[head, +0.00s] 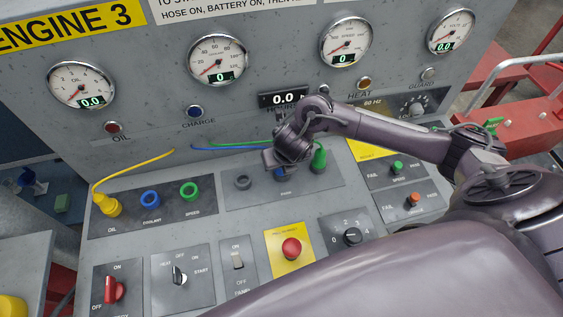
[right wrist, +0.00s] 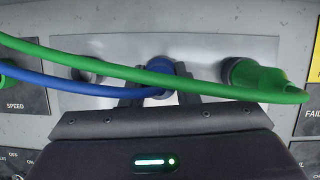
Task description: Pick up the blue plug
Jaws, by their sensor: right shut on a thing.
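The blue plug (right wrist: 182,70) is between the two dark fingers of my right gripper (right wrist: 160,92) in the right wrist view, with a blue cable running off to the left. The gripper is shut on it. In the head view only a small bit of the blue plug (head: 279,173) shows under my right gripper (head: 277,164), at the middle position of the grey socket panel (head: 235,200). Whether the plug still sits in its socket is hidden. My left gripper is not in view.
A green plug (head: 320,157) stands just right of the gripper; its green cable (right wrist: 110,70) crosses in front of the blue plug. An empty grey socket (head: 243,182) is to the left. Blue and green ring sockets (head: 150,199) and a yellow plug (head: 109,206) are further left.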

